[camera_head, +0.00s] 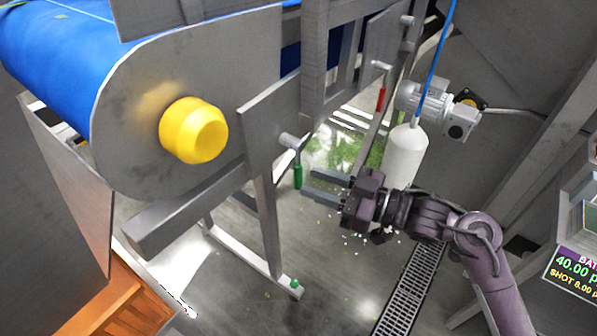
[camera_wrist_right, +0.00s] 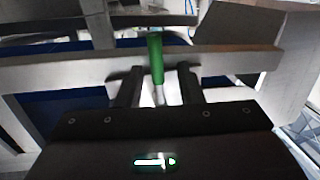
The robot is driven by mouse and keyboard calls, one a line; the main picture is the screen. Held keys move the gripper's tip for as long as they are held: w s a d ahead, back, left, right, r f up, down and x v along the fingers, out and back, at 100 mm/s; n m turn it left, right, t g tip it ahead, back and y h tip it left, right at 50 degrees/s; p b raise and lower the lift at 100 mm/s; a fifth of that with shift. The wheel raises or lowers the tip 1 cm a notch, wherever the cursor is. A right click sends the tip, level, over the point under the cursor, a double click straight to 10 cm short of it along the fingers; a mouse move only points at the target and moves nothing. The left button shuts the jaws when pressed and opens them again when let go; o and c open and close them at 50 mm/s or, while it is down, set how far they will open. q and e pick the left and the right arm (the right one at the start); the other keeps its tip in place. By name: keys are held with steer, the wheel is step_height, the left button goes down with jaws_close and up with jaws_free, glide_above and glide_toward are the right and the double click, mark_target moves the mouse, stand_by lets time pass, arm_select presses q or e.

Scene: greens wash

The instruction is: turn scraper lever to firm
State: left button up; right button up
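A lever with a green handle (camera_head: 298,176) hangs down from a pivot on the grey side plate below the conveyor. In the right wrist view the green handle (camera_wrist_right: 156,58) stands upright between and beyond the fingertips. My right gripper (camera_head: 309,183) is open and empty, its two fingers pointing left at the green handle. The fingertips (camera_wrist_right: 160,74) are close to it, with gaps visible on both sides in the wrist view. A second lever with a red handle (camera_head: 381,98) hangs farther back. No lever markings are readable. My left gripper is not in view.
A blue conveyor belt (camera_head: 45,45) with a yellow roller hub (camera_head: 194,131) fills the upper left. A white bottle-shaped vessel (camera_head: 405,155) and a motor (camera_head: 440,108) stand behind my right arm. A floor drain (camera_head: 410,290) and an orange crate (camera_head: 120,305) are below.

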mark_target(298, 190)
steer(key=x, duration=0.4)
steer(key=shift+w+p, duration=0.3)
steer(key=shift+w+a+f, duration=0.1)
steer(key=shift+a, duration=0.25)
steer(key=shift+c, duration=0.3)
jaws_close()
